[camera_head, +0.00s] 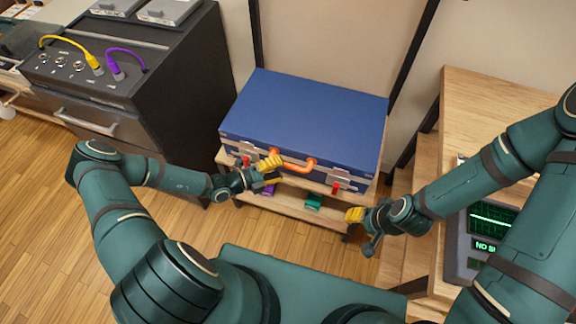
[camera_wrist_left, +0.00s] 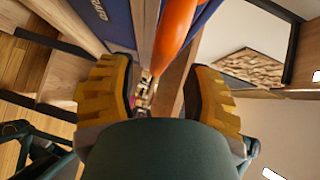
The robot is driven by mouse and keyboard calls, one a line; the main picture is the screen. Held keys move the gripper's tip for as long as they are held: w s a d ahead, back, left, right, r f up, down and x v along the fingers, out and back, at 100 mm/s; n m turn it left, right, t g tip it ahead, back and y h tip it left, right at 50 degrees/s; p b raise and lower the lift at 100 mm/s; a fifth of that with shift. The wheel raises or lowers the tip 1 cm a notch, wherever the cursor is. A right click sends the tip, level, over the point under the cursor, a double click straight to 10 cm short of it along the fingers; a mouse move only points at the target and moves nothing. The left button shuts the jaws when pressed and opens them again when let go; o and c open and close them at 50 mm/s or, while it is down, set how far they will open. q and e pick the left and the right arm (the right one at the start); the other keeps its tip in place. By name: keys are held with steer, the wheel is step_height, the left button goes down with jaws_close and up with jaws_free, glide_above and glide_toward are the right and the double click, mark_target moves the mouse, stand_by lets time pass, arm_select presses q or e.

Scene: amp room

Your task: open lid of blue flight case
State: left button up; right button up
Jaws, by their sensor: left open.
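The blue flight case (camera_head: 305,115) sits on a wooden shelf unit with its lid down. Its front has an orange handle (camera_head: 293,161) and silver latches with red parts, one at the left (camera_head: 249,152) and one at the right (camera_head: 338,179). My left gripper (camera_head: 271,172) is open at the case's front, by the left end of the handle. In the left wrist view its yellow fingers (camera_wrist_left: 160,95) are spread, with the orange handle (camera_wrist_left: 175,35) just beyond them. My right gripper (camera_head: 355,214) hangs in front of the case's right side, apart from it; its jaw opening is unclear.
The shelf (camera_head: 290,204) under the case holds a green item (camera_head: 314,201) and a purple item. A black cabinet (camera_head: 140,85) with yellow and purple cables stands left. A wooden desk (camera_head: 500,105) and a device with a green screen (camera_head: 492,222) are at the right.

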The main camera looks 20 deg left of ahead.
mark_target(288, 164)
arm_select(q)
steer(key=shift+x, duration=1.95)
jaws_close()
